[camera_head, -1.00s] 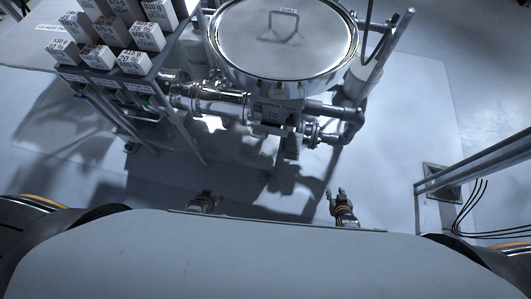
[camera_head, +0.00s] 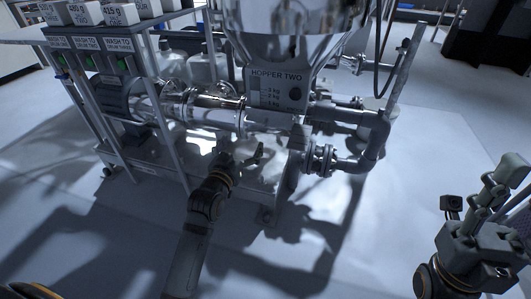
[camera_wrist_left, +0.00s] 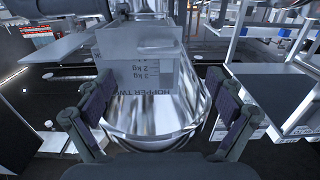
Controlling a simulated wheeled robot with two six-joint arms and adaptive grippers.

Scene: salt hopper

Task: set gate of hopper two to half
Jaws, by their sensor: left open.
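Hopper two (camera_head: 290,30) is a shiny steel vessel at the top middle of the head view. Its grey front plate (camera_head: 264,96) reads HOPPER TWO, with kg marks and a dark round knob (camera_head: 295,94). A small grey block (camera_head: 300,137) sits below the plate; I cannot tell whether it is the gate's handle. My left gripper (camera_head: 243,158) is open and empty, in front of and below the plate. In the left wrist view its fingers are spread, and the plate (camera_wrist_left: 140,75) appears upside down between and beyond them. My right gripper (camera_head: 510,185) is at the far right, away from the hopper.
Steel pipes (camera_head: 210,110) run left from the hopper, and a pipe (camera_head: 375,135) with a valve flange stands at its right. A rack (camera_head: 95,62) with labelled boxes is at the upper left. The floor around the hopper's front is clear.

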